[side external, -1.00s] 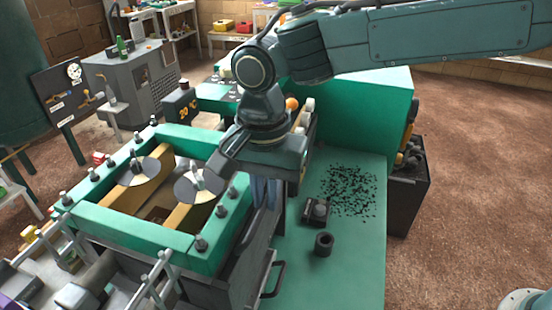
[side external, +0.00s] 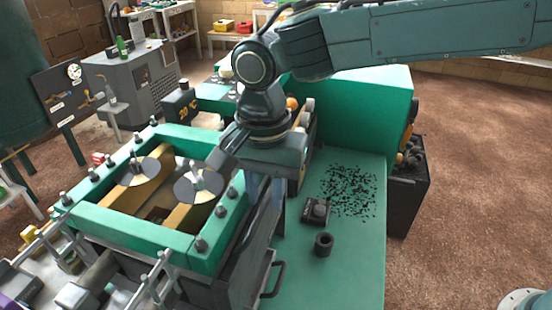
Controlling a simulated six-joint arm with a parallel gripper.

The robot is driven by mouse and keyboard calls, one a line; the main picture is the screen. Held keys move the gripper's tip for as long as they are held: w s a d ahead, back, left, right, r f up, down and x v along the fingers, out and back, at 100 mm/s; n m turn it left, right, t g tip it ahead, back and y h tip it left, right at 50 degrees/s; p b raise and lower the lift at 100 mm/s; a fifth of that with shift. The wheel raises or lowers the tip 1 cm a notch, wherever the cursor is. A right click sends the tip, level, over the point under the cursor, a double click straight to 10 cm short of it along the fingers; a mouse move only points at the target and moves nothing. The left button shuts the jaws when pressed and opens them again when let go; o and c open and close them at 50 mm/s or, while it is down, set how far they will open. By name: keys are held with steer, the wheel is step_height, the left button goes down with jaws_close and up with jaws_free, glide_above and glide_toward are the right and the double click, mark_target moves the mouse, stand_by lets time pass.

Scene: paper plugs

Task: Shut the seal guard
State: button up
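My gripper (side external: 266,208) hangs below my wrist, pointing down beside the right wall of the green-framed machine. Its two fingers look spread apart, with nothing seen between them. The seal guard cannot be picked out for certain. A dark grey panel (side external: 238,276) with a black bar handle (side external: 274,279) stands at the machine's near right side, below and in front of my gripper. Whether this panel is the guard, and whether my fingers touch anything, I cannot tell. My wrist hides part of the machine's far right corner.
The green frame (side external: 135,228) carries several upright bolts and two metal discs (side external: 198,184) over an open cavity. On the green bench (side external: 335,270) are a black ring (side external: 323,244), a small dark block (side external: 316,210) and scattered black bits (side external: 348,190). The bench's front right is clear.

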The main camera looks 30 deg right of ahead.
steer(key=shift+r, duration=3.35)
steer(key=shift+r, duration=0.1)
steer(key=shift+d+r, duration=0.1)
steer(key=shift+d, duration=0.2)
steer(key=s+d+r+n+t+y, duration=0.1)
steer(key=s+d+r+n, duration=0.15)
steer(key=d, duration=0.75)
steer(key=s+d+r+n+t, duration=0.2)
steer(key=s+d+r, duration=0.15)
steer(key=d, duration=0.65)
steer(key=s+d+f+n+t+h, duration=0.1)
steer(key=s+d+f+n, duration=0.3)
steer(key=s+d, duration=0.8)
steer(key=shift+s+d+f+t, duration=0.2)
steer(key=shift+s+f+t, duration=0.6)
steer(key=shift+s+f, duration=0.4)
